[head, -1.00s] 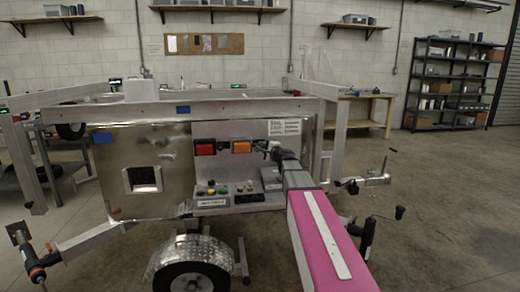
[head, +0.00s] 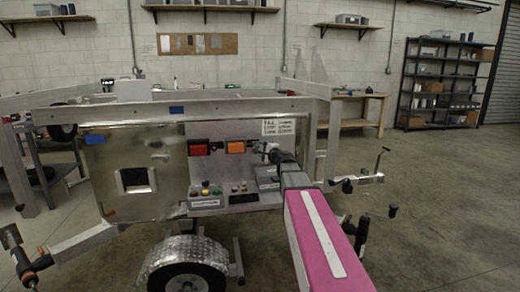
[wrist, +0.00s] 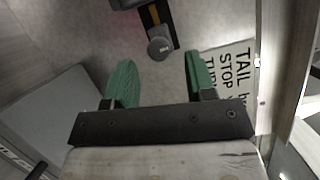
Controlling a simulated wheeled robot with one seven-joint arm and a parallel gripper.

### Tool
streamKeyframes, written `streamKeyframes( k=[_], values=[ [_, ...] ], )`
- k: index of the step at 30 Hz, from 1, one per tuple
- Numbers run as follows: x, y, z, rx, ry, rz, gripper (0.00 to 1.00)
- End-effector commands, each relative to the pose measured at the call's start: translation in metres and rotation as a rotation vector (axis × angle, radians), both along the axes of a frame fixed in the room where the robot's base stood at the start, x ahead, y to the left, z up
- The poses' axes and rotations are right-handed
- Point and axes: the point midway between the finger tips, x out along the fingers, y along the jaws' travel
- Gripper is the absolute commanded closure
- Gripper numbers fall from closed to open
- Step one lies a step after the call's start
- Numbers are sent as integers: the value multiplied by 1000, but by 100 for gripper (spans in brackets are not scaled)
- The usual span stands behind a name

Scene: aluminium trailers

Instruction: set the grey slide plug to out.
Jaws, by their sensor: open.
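In the wrist view a grey round-headed plug (wrist: 160,45) stands at the end of a dark strip with an orange stripe, on a pale panel. I take it to be the grey slide plug; its slide position cannot be told. My gripper (wrist: 160,65) is open, with green finger pads to the left and right of the plug's line. The plug's head shows just beyond the fingertips, and no grip on it is seen. In the head view my gripper (head: 268,152) is small at the trailer panel, and the plug is not clear there.
A white lettered label (wrist: 232,68) lies right of my fingers. A grey box (wrist: 60,115) is at lower left. In the head view, red (head: 198,148) and orange (head: 236,147) lamps, and several coloured buttons (head: 207,190), sit left of my gripper. A metal rail (head: 170,112) runs above.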

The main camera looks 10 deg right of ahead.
Motion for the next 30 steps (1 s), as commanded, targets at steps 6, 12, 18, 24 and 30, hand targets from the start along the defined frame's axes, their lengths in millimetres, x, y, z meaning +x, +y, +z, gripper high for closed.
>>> streamKeyframes(
  k=[6,12,18,24,30],
  values=[
    [-44,-16,-1,0,0,-3,50],
    [-69,-28,-2,0,1,-4,50],
    [-74,-31,-2,0,0,-2,50],
    [-73,-31,-2,0,0,-2,50],
    [-74,-31,-2,0,0,-2,50]
  ],
)
